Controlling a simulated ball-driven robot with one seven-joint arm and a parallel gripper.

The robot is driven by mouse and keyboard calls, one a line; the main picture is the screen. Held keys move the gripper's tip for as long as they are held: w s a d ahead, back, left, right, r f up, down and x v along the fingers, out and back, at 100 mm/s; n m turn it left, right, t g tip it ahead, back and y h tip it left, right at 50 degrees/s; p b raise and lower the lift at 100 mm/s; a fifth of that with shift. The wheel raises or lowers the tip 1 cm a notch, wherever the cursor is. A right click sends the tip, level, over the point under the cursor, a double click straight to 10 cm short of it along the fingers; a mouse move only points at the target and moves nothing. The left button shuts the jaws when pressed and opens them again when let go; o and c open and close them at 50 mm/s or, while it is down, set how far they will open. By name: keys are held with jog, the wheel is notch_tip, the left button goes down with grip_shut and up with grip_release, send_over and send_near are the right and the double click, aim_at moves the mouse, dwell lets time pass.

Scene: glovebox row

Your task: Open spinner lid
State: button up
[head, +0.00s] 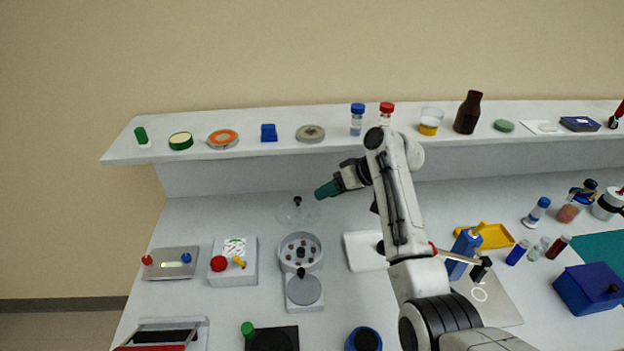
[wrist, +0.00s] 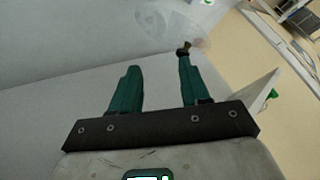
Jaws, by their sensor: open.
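The spinner (head: 301,266) is a grey unit on the bench in the head view, with an open round bowl showing a ring of dark tubes around a black hub. Its clear round lid (head: 290,216) shows behind the bowl, with a dark knob (head: 297,200) at its top; the bowl is uncovered. My gripper (head: 325,190) has green fingers and is open and empty, just right of the knob and apart from it in the head view. In the wrist view, the clear lid (wrist: 165,22) and dark knob (wrist: 183,50) appear just beyond the right fingertip; whether they touch is unclear.
A shelf (head: 290,152) with jars and caps runs above the bench. A white box with a red button (head: 218,264) stands left of the spinner, and a white plate (head: 361,252) lies right. Bench left of the lid is clear.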

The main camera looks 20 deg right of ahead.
jog(key=s+d, duration=0.5)
jog(key=shift+d, duration=0.25)
jog(key=shift+c, duration=0.4)
